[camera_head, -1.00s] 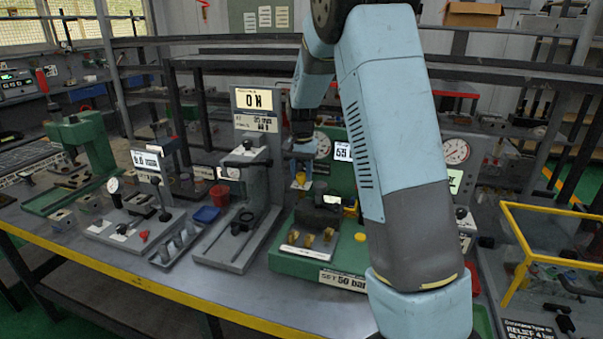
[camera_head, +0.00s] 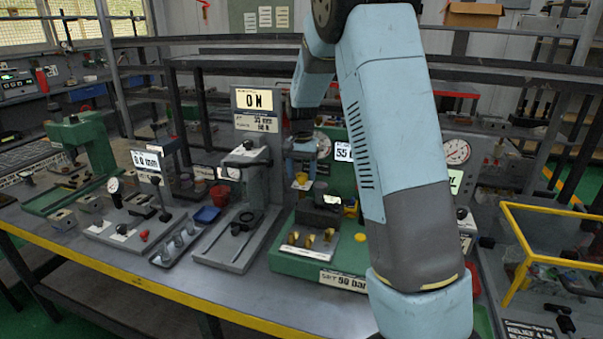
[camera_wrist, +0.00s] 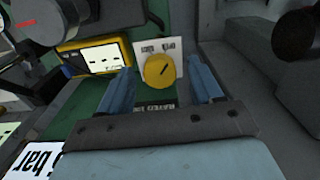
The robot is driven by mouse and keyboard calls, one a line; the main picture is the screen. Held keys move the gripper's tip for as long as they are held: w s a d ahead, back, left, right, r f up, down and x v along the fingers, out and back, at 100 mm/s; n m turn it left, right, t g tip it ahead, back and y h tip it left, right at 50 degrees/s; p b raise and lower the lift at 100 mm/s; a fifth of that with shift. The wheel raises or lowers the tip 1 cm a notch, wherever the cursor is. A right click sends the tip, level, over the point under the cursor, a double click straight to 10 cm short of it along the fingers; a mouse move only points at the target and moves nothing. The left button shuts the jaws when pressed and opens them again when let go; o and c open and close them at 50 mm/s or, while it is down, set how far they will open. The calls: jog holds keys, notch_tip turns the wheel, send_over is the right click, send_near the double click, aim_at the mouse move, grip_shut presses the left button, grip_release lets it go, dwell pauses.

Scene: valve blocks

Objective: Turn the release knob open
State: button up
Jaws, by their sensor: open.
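In the head view my gripper (camera_head: 301,155) points down right above the yellow knob (camera_head: 301,182), at the left of the green block stand (camera_head: 335,262).
A yellow meter with a lit screen (camera_wrist: 92,58) sits beside the knob. The grey press stand (camera_head: 238,225) is close on the left in the head view. Several brass parts lie on the stand's front plate. A yellow-framed bin (camera_head: 555,262) is at the right.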

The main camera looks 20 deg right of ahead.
aim_at(302, 175)
notch_tip(302, 175, up, 13)
jog(key=shift+r, duration=0.2)
dwell(0.3)
jog(key=s+r+n+t, duration=0.1)
jog(key=s+r, duration=0.3)
jog(key=s, duration=0.5)
jog(key=s+r+n+t, duration=0.2)
jog(key=s+r, duration=0.2)
jog(key=s, duration=0.5)
jog(key=s+f+n+t, duration=0.1)
jog(key=s+f, duration=0.1)
jog(key=s, duration=0.7)
jog(key=s+f+n+t, duration=0.1)
jog(key=s+f+n, duration=0.1)
jog(key=s, duration=0.8)
jog(key=shift+t, duration=0.3)
